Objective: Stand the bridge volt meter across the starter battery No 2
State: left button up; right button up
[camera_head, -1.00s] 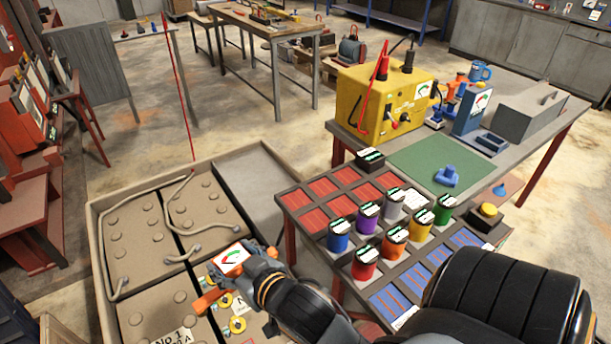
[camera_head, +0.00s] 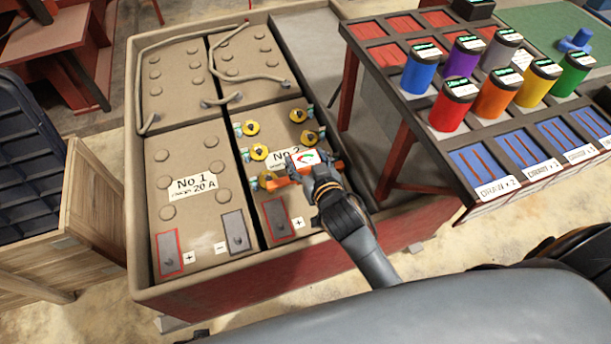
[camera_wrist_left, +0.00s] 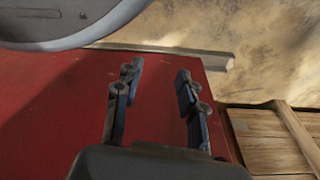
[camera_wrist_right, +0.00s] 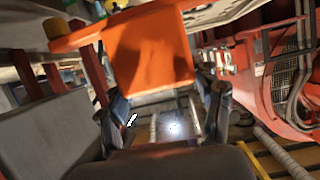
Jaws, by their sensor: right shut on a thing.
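The bridge volt meter (camera_head: 303,158) is an orange bar with a white dial face. My right gripper (camera_head: 318,176) is shut on it, over the near half of starter battery No 2 (camera_head: 277,135). The meter partly covers the No 2 label; I cannot tell whether its ends touch the battery. Its orange body (camera_wrist_right: 150,50) fills the upper middle of the right wrist view, between the fingers. Battery No 2 has several yellow caps and terminal pads at its near end. My left gripper (camera_wrist_left: 158,88) is open and empty above a red surface, in the left wrist view only.
Battery No 1 (camera_head: 190,215) stands left of No 2 in the same tray (camera_head: 140,285). Two more batteries with cables lie behind. A rack (camera_head: 440,130) with several coloured canisters stands at the right. A wooden crate (camera_head: 95,215) stands at the left.

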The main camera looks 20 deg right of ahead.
jog(key=shift+w+a+f, duration=0.1)
jog(key=shift+w+f, duration=0.05)
jog(key=shift+f, duration=0.5)
jog(key=shift+r, duration=0.1)
